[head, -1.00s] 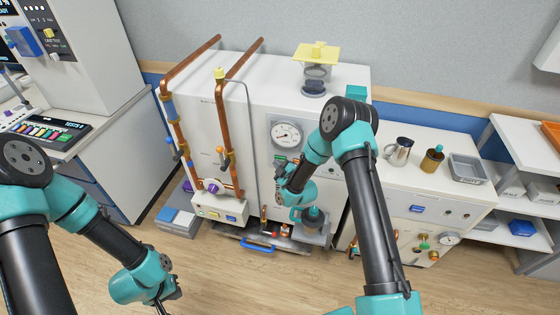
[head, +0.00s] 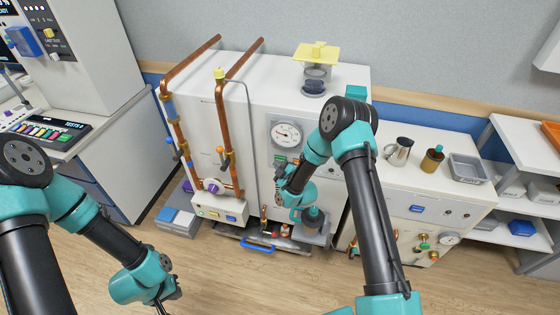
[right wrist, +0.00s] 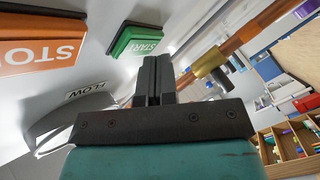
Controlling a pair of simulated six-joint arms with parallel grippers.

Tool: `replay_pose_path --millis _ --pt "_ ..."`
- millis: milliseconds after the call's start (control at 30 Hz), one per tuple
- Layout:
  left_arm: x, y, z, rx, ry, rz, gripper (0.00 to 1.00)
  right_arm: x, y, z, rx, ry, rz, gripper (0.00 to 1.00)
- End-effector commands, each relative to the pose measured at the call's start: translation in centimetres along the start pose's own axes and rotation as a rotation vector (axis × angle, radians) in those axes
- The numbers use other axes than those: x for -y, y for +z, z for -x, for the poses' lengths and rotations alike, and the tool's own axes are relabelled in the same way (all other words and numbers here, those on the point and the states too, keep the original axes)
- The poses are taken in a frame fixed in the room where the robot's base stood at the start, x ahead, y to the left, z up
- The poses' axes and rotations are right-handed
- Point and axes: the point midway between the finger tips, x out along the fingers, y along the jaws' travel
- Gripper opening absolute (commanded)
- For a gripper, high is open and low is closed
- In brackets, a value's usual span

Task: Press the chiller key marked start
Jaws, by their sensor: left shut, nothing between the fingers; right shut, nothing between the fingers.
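The green key marked START (right wrist: 138,40) sits on the white chiller panel in the right wrist view, beside the orange key marked STOP (right wrist: 42,52). In the head view the green key (head: 280,158) is small, below the round gauge. My right gripper (right wrist: 155,62) is shut and empty. Its fingertips are close by the lower edge of the START key; I cannot tell whether they touch it. In the head view my right gripper (head: 279,184) is in front of the chiller, partly hidden by its own wrist. My left gripper (head: 168,303) is shut and empty, low over the floor.
The white chiller cabinet (head: 228,112) carries copper pipes (head: 223,130) with valves on its left. A round gauge (head: 286,134) is above the keys. A lower cabinet (head: 430,184) with a metal jug (head: 398,151) stands at right. Open floor lies in front.

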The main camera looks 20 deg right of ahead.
Motion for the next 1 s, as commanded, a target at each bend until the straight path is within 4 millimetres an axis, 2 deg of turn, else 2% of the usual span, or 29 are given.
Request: replay_pose_path --millis 567,1000 --pt "0.0 0.0 0.0 0.0 0.0 0.0 0.0 0.5 -0.5 0.7 -0.001 0.0 0.0 0.0" --pt "0.0 0.0 0.0 0.0 0.0 0.0 0.0 2.1 -2.1 2.8 -0.001 -0.001 0.0 0.0"
